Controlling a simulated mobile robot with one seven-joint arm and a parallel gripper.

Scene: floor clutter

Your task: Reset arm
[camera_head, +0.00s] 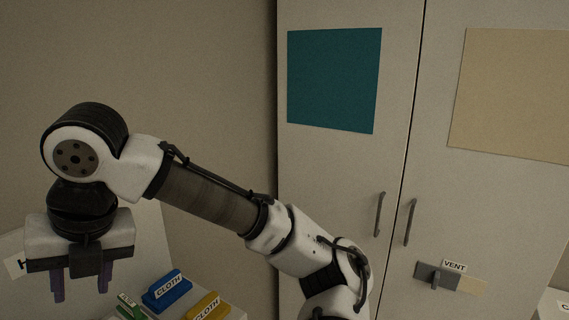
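My gripper (82,284) hangs at the lower left of the head view, at the end of my white and grey arm. Its two purple fingers point down and stand apart, with nothing visible between them. The arm reaches from the bottom centre up and across to the left. The gripper is left of a blue block (167,291) labelled CLOTH and appears apart from it.
A yellow CLOTH block (208,307) and a green block (130,305) sit near the blue one. A tall cabinet (330,180) with teal and beige panels, two handles and a VENT lever (436,275) stands behind at right. A wall is at left.

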